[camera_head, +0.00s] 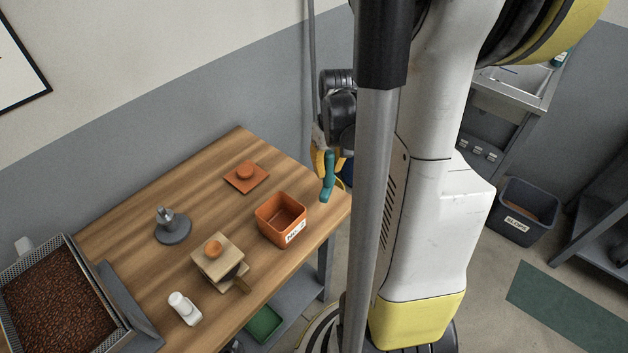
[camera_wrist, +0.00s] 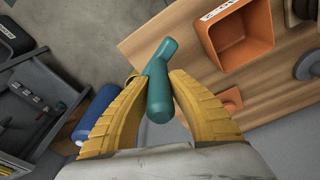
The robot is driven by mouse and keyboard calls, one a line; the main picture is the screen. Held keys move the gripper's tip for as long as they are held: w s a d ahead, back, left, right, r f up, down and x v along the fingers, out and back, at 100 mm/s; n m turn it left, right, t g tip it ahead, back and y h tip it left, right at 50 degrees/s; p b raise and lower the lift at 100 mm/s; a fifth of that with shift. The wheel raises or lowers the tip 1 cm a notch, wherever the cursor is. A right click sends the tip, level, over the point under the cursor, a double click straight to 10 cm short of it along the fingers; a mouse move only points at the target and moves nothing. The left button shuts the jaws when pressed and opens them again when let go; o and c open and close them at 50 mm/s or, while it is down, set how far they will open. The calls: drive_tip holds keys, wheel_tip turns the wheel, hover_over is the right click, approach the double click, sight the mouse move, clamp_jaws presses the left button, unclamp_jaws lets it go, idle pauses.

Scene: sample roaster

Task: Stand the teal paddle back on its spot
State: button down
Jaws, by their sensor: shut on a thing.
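The teal paddle (camera_head: 328,177) is held by my gripper (camera_head: 327,155) beside the right end of the wooden table, near its back right corner. In the wrist view the teal paddle (camera_wrist: 160,92) sits between the two yellow fingers of my gripper (camera_wrist: 158,84), which are shut on it. Its rounded end points towards the camera and its bent end reaches past the fingertips. My column hides part of my arm in the head view. I cannot tell which place on the table is the paddle's spot.
A bean tray (camera_head: 62,300) is at left. A dark bin (camera_head: 524,212) stands right.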

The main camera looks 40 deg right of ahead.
drive_tip(key=w+f+b, duration=0.1)
drive_tip(key=f, duration=0.1)
drive_tip(key=w+f+b, duration=0.1)
drive_tip(key=f, duration=0.1)
drive_tip(key=w+f+b, duration=0.1)
drive_tip(key=w+f, duration=0.1)
drive_tip(key=shift+w+a+f, duration=0.1)
drive_tip(key=shift+a+f, duration=0.05)
drive_tip(key=shift+f, duration=0.25)
drive_tip(key=shift+r, duration=0.15)
drive_tip(key=c, duration=1.7)
unclamp_jaws()
drive_tip(key=shift+f, duration=0.25)
drive_tip(key=o, duration=0.4)
drive_tip(key=shift+r, duration=0.1)
drive_tip(key=shift+c, duration=0.2)
